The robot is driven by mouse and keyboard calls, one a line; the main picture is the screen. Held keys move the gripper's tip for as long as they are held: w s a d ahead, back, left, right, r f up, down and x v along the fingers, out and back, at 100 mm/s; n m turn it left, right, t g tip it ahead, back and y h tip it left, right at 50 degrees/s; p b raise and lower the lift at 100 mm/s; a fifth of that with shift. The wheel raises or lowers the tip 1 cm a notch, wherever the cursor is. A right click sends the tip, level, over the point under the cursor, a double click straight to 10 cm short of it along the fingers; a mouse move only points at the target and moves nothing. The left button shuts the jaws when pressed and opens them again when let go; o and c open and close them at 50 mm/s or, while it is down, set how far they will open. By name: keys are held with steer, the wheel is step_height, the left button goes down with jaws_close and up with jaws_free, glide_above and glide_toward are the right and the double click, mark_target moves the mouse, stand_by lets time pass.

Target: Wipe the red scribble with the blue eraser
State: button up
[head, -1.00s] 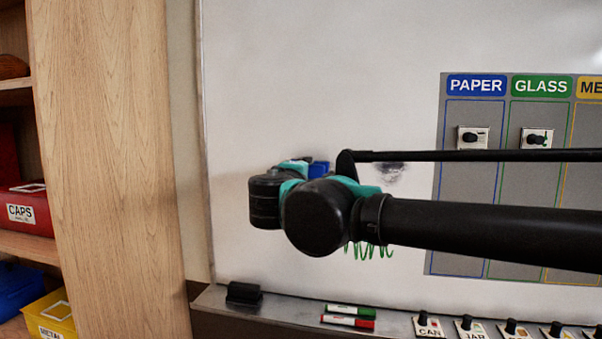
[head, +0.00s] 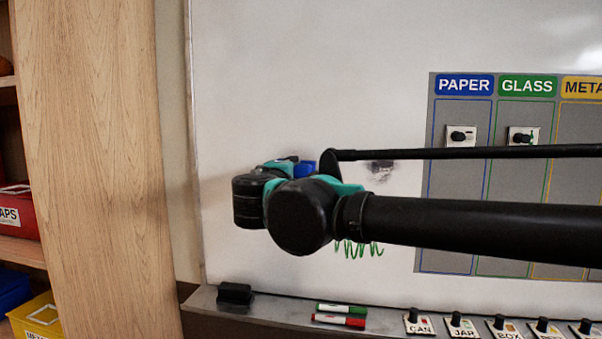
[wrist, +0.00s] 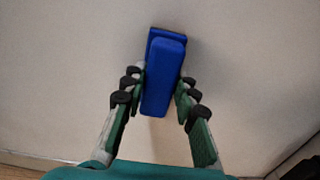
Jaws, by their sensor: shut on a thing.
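The blue eraser (wrist: 163,75) is held between the two fingers of my gripper (wrist: 162,78) in the wrist view, with a pale surface behind it. I cannot tell whether it touches that surface. In the head view a small part of the eraser (head: 305,169) shows beside my wrist, in front of the whiteboard (head: 300,60). My arm hides most of my gripper there. No red scribble shows in either view; my arm covers part of the board. A green scribble (head: 360,250) shows below my arm, and a grey smudge (head: 380,171) right of the eraser.
A sorting chart (head: 448,232) is on the board at the right. A wooden panel (head: 90,150) and shelves stand left.

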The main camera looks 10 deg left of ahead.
steer(key=shift+w+a, duration=0.15)
steer(key=shift+a, duration=1.6)
steer(key=shift+w+a, duration=0.2)
steer(key=shift+a, duration=1.5)
steer(key=shift+w+a, duration=0.15)
steer(key=shift+a, duration=1.6)
steer(key=shift+s+a, duration=0.2)
steer(key=shift+s, duration=2.75)
steer(key=s, duration=0.3)
steer(key=shift+a, duration=0.15)
